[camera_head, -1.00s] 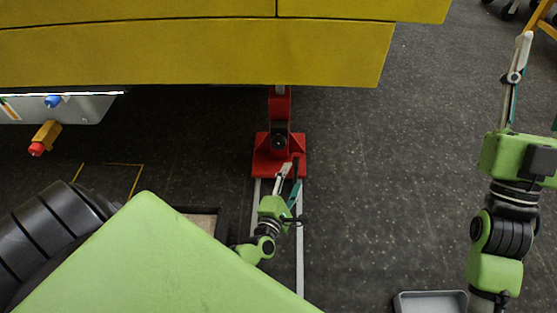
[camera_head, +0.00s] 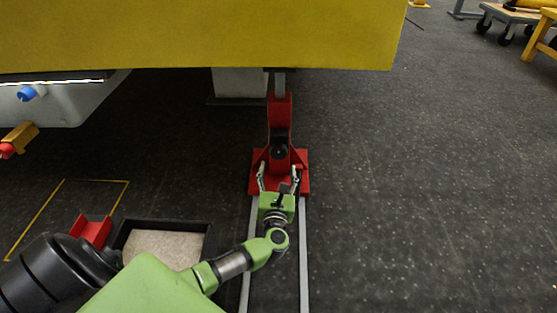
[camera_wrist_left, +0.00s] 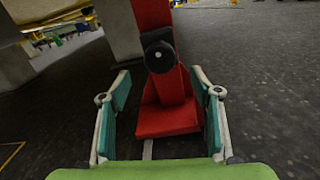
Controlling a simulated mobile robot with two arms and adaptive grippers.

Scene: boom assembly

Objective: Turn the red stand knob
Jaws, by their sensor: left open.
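The red stand (camera_head: 280,118) rises from a red base plate on two pale floor rails, under the yellow boom. Its dark round knob (camera_head: 279,152) faces me on the front of the post. The knob (camera_wrist_left: 160,57) also shows in the left wrist view, just above the middle, beyond the fingertips. My left gripper (camera_head: 278,176) is open and empty, low in front of the stand. In the left wrist view its two teal-padded fingers (camera_wrist_left: 161,82) stand wide apart, one on each side of the red post, with the knob between and ahead of them. My right gripper is not in view.
The yellow boom (camera_head: 200,38) hangs across the top. A grey housing with a blue knob (camera_head: 27,93) and a red knob (camera_head: 6,150) is at the left. A framed bin (camera_head: 163,248) sits left of the rails.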

